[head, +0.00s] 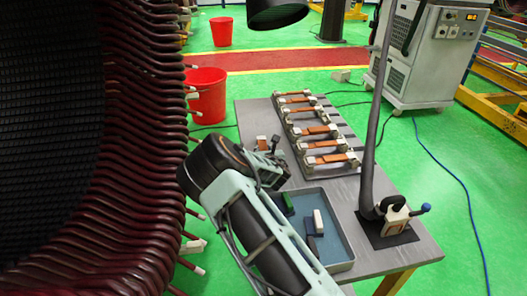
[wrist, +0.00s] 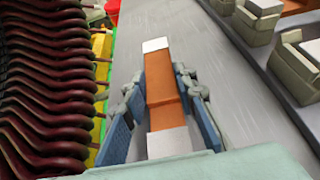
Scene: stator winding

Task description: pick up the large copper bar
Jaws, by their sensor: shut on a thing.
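My gripper (head: 270,165) is over the left side of the grey table in the head view. In the wrist view its blue-padded fingers (wrist: 161,105) are shut on the long sides of a copper bar (wrist: 160,70). This bar is orange with white ends, and its far end sticks out beyond the fingertips. In the head view a small orange and white end of it (head: 261,142) shows beside the gripper; the rest is hidden. I cannot tell how far it is above the table. Several other copper bars (head: 325,143) lie on a rack to the right.
The grey table (head: 380,262) also carries a blue tray (head: 337,235) with small items and a clamp-like block (head: 396,216) on a dark mat. The large stator with dark red coils (head: 120,200) stands close on the left. Red buckets (head: 207,98) stand behind.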

